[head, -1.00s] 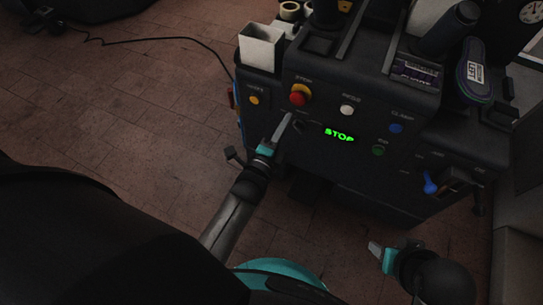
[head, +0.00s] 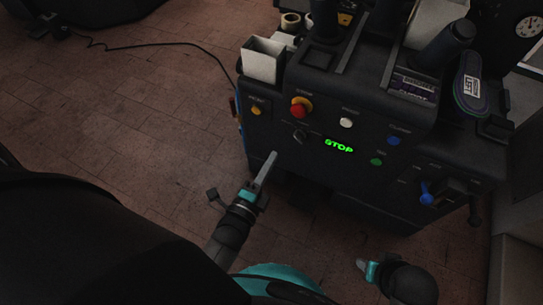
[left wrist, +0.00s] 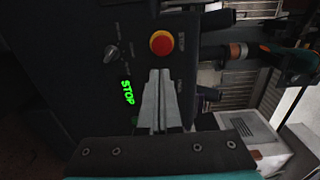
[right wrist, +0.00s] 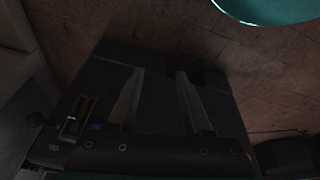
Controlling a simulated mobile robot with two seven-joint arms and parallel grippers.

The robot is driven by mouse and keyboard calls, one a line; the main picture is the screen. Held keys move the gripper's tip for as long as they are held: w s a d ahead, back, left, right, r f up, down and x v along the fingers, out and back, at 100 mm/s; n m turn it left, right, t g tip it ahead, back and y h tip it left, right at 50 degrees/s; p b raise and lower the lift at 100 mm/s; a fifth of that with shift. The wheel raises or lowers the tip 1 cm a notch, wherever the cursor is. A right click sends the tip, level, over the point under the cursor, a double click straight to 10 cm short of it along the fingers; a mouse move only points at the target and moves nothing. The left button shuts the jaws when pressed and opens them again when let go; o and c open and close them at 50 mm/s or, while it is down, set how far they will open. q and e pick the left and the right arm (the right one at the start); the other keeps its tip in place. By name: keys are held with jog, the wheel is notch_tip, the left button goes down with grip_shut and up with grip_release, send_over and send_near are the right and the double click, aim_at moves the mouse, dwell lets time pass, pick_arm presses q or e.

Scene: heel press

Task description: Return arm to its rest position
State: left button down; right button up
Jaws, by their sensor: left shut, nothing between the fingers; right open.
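My left gripper (head: 264,172) is shut and empty in the head view, in front of the black press machine (head: 300,165) and below its control panel. In the left wrist view its closed fingers (left wrist: 160,80) point at the panel, below the red stop button (left wrist: 161,42) in the picture. They look apart from the panel. My right gripper (head: 362,265) is low at the lower right of the head view, away from the machine. In the right wrist view its two fingers (right wrist: 155,90) are spread with nothing between them. The green display (head: 338,146) reads STOP.
A shoe (head: 468,85) stands on the machine. A white box (head: 263,60) sits at its left.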

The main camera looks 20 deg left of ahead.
pick_arm(q)
jog(key=s+a+f+n+g+p, duration=0.1)
jog(key=s+f+n+g+p, duration=0.3)
jog(key=f, duration=0.3)
jog(key=s+f+n+g+p, duration=0.2)
jog(key=s+f+n+g, duration=0.3)
jog(key=s+f, duration=0.15)
jog(key=s+a+f+n+g+p, duration=0.2)
jog(key=s+a+n+g, duration=0.1)
jog(key=s, duration=0.4)
jog(key=s+a+f+n+g+y+p, duration=0.1)
jog(key=s+a+f+n+g+p, duration=0.1)
jog(key=s, duration=0.5)
jog(key=shift+s+a+f+n+g, duration=0.4)
jog(key=shift+a+f+n+g, duration=0.5)
jog(key=shift+a, duration=0.25)
pick_arm(e)
jog(key=s+d+f+g+h, duration=0.1)
jog(key=s+d+f, duration=0.7)
jog(key=s+f, duration=0.4)
jog(key=shift+s+f, duration=0.4)
jog(key=shift+s, duration=0.25)
